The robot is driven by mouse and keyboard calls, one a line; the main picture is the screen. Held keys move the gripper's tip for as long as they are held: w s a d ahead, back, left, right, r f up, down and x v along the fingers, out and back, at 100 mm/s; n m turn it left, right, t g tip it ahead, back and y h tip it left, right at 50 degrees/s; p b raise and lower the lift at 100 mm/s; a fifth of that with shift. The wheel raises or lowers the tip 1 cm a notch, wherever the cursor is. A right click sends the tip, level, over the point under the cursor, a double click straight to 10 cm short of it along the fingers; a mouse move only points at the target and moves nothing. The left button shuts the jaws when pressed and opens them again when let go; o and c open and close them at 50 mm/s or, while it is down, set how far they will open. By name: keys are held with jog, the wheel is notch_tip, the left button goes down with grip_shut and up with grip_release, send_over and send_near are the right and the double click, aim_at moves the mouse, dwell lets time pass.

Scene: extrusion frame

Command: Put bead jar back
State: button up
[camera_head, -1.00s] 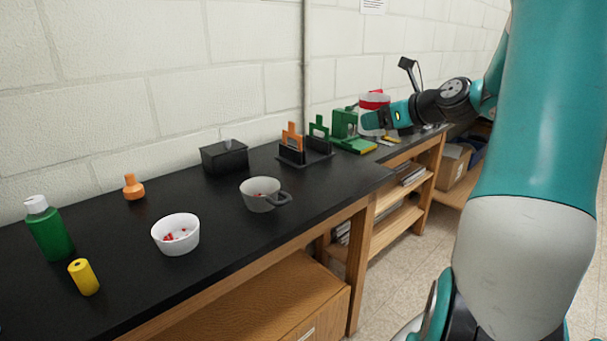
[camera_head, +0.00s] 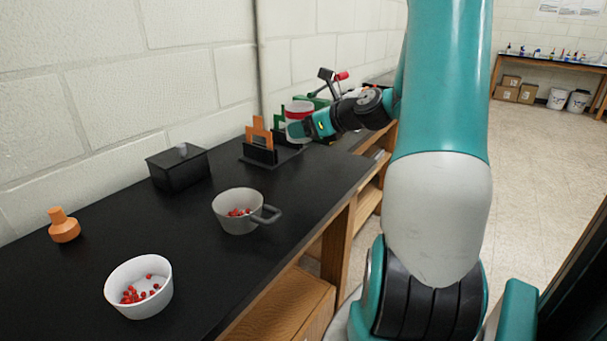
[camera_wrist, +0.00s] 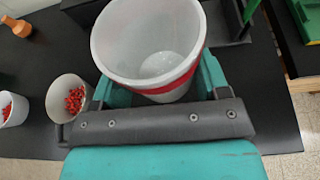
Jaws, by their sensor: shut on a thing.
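The bead jar (camera_head: 299,109) is a white tub with a red band. My gripper (camera_head: 303,128) is shut on it and holds it up over the far part of the black bench. In the wrist view the jar (camera_wrist: 150,45) is between the teal fingers, mouth toward the camera, and no beads show inside. A grey handled cup (camera_head: 236,220) with red beads stands on the bench; it also shows in the wrist view (camera_wrist: 58,97). A white bowl (camera_head: 122,303) with red beads stands nearer, at the lower left.
A dark rack (camera_head: 262,156) with orange and green pieces stands by the wall, near the jar in the picture. A black box (camera_head: 175,170) and an orange bottle (camera_head: 64,230) are along the wall. Bench surface (camera_head: 175,230) between box and cup is clear.

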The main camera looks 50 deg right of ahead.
aim_at(306, 182)
notch_tip(306, 182, down, 12)
jog(key=shift+r+b, duration=0.1)
jog(key=shift+b, duration=0.75)
jog(key=shift+f, duration=0.2)
jog(key=o, duration=1)
jog(key=shift+c, duration=0.2)
jog(key=shift+r, duration=0.15)
jog(key=v, duration=1.2)
jog(key=shift+s, duration=0.1)
